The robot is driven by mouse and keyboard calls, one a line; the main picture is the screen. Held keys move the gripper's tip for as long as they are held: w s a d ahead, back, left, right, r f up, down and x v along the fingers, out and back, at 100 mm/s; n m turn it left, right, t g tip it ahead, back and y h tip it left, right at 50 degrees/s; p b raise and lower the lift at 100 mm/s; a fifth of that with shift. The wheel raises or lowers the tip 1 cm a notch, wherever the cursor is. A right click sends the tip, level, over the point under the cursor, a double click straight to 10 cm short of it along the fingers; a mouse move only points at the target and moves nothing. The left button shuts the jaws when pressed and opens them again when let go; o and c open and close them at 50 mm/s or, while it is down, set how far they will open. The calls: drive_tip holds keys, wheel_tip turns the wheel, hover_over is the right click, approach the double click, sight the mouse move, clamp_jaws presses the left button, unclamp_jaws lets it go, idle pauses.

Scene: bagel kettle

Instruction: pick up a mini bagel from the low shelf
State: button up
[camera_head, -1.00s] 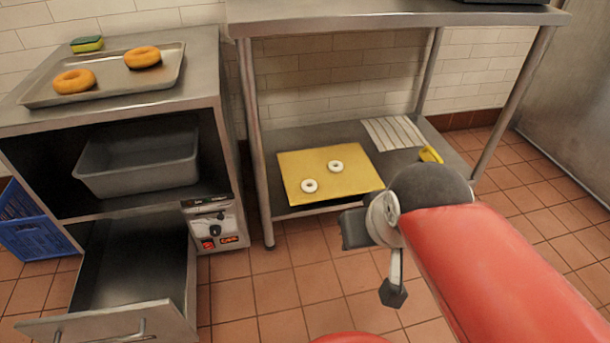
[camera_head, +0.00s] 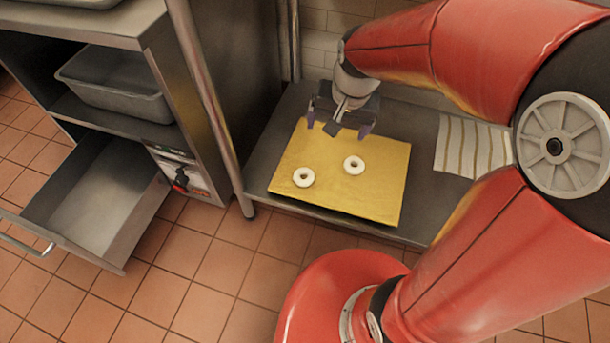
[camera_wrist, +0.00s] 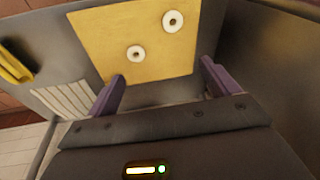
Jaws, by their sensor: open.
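Two pale mini bagels lie apart on a yellow board on the low shelf (camera_head: 262,178). In the head view the left bagel (camera_head: 303,177) is nearer the board's left front, and the right bagel (camera_head: 354,165) is near its middle. The yellow board (camera_head: 385,195) lies flat. My gripper (camera_head: 338,126) is open and empty over the back edge of the board, behind both bagels. In the wrist view one bagel (camera_wrist: 136,54) shows ahead between the purple fingers (camera_wrist: 163,85), and the other bagel (camera_wrist: 173,21) is farther up and right.
A striped cloth (camera_head: 470,148) lies right of the board; the wrist view also shows a yellow object (camera_wrist: 14,66) beside it. A shelf post (camera_head: 208,95) stands at the left. An open drawer (camera_head: 95,205) sticks out of the cabinet holding a grey tub (camera_head: 118,85).

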drive_tip(key=w+a+f+m+g+b, duration=0.1)
drive_tip(key=w+a+f, duration=0.1)
drive_tip(key=f, duration=0.4)
drive_tip(key=w+a+f+g+b, duration=0.1)
drive_tip(key=w+a+f, duration=0.2)
drive_tip(key=f, duration=0.3)
drive_tip(key=m+h, duration=0.1)
hover_over(304, 172)
drive_tip(key=s, duration=0.1)
drive_tip(key=f, duration=0.9)
drive_tip(key=shift+s+b, duration=0.2)
drive_tip(key=shift+b, duration=0.15)
wheel_tip(304, 172, down, 5)
drive_tip(key=shift+w+f+b, duration=0.1)
drive_tip(key=shift+f+b, duration=0.05)
drive_tip(key=shift+b, duration=0.5)
drive_tip(key=c, duration=1)
drive_tip(key=shift+c, duration=0.2)
